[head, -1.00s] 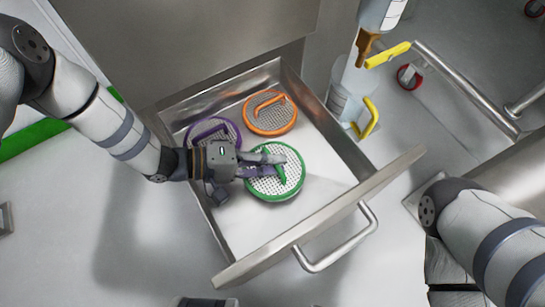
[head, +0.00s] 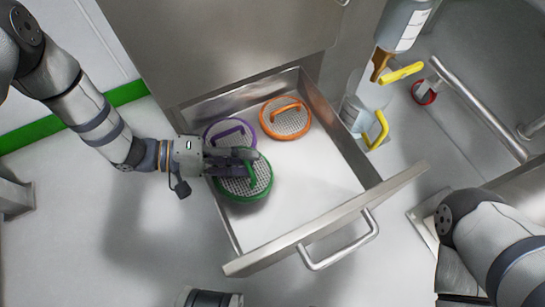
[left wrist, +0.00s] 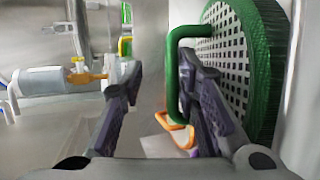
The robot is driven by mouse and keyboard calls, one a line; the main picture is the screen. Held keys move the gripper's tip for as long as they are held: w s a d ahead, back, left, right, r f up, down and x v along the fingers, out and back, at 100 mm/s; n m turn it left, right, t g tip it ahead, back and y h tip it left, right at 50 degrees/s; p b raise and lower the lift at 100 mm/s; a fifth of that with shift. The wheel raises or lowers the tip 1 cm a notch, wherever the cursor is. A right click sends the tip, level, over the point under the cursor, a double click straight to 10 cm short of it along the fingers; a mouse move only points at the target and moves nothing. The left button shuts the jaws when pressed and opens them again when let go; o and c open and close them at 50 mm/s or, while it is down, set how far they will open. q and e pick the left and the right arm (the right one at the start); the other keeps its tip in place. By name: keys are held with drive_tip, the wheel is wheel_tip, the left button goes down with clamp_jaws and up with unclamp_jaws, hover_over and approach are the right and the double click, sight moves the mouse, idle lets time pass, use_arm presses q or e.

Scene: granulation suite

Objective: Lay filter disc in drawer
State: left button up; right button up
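The green-rimmed filter disc (head: 248,192), a round mesh with a green handle, is inside the open drawer (head: 318,208), near its left side. My left gripper (head: 250,160) is over it, at the handle. In the left wrist view the fingers (left wrist: 158,85) are well apart. The green handle (left wrist: 175,85) lies between them, close to the right finger, beside the green disc's mesh (left wrist: 232,60). I cannot tell whether the disc touches the drawer floor. My right gripper is out of view.
A purple disc (head: 222,127) lies behind the green one, partly covered by my gripper. An orange disc (head: 286,119) lies at the drawer's back. The drawer's middle and right floor are bare. A bottle (head: 404,25) and yellow handles (head: 402,72) stand beyond the right wall.

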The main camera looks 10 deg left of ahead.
sight(246, 163)
use_arm(q)
drive_tip(key=shift+v, duration=1.35)
drive_tip(key=o, duration=1.6)
drive_tip(key=shift+s+f, duration=0.1)
drive_tip(key=shift+s+a+f, duration=0.1)
drive_tip(key=shift+f, duration=0.05)
drive_tip(key=shift+c, duration=0.8)
drive_tip(key=shift+a, duration=0.3)
drive_tip(key=shift+o, duration=1.4)
drive_tip(key=r+v, duration=0.1)
drive_tip(key=v, duration=1)
drive_tip(key=shift+d+r, duration=0.1)
